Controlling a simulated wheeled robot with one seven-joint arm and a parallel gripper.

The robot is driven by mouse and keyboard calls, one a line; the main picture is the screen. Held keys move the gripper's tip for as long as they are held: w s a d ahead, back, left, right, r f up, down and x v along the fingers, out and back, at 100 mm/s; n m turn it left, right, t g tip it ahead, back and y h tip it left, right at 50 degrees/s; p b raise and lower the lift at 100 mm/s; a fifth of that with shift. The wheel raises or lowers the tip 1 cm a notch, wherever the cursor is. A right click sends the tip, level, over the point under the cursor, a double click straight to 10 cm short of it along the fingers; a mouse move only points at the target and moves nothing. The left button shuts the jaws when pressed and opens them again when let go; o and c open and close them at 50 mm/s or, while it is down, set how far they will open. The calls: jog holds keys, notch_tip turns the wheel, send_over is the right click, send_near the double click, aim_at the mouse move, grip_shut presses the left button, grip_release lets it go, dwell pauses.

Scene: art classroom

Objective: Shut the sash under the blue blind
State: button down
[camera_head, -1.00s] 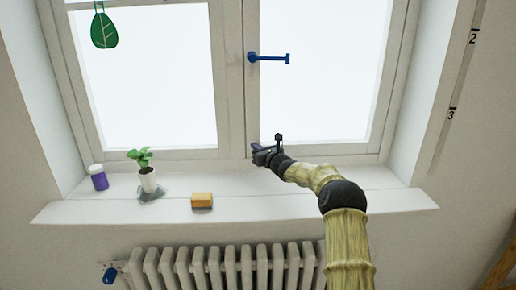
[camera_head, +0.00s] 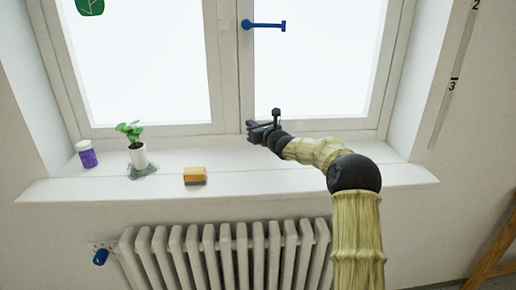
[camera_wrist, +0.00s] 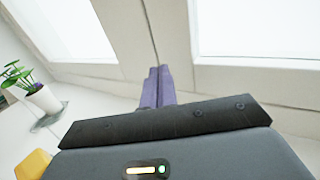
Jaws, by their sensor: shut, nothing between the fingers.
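The window has a left sash (camera_head: 168,128) and a right sash (camera_head: 310,143), both with pale frames. A blue handle (camera_head: 264,25) lies horizontal on the right sash's stile. No blue blind shows in view. My gripper (camera_head: 251,131) is shut and empty, at the bottom of the window near where the sashes meet. In the wrist view its purple fingers (camera_wrist: 158,86) are together, pointing at the seam between the frames. A thin dark line runs along that seam. I cannot tell if the fingers touch the frame or if the sashes sit flush.
The white sill (camera_head: 270,182) holds a purple jar (camera_head: 88,157), a potted plant (camera_head: 138,155) on a grey cloth, and an orange-yellow sponge (camera_head: 195,175). A radiator (camera_head: 220,250) with a blue valve knob (camera_head: 101,257) stands below. A green leaf ornament (camera_head: 90,6) hangs upper left.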

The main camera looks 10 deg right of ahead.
jog(key=s+a+b, duration=0.1)
jog(key=s+b, duration=0.2)
jog(key=s, duration=0.7)
jog(key=shift+s+f, duration=0.15)
jog(key=shift+s, duration=0.05)
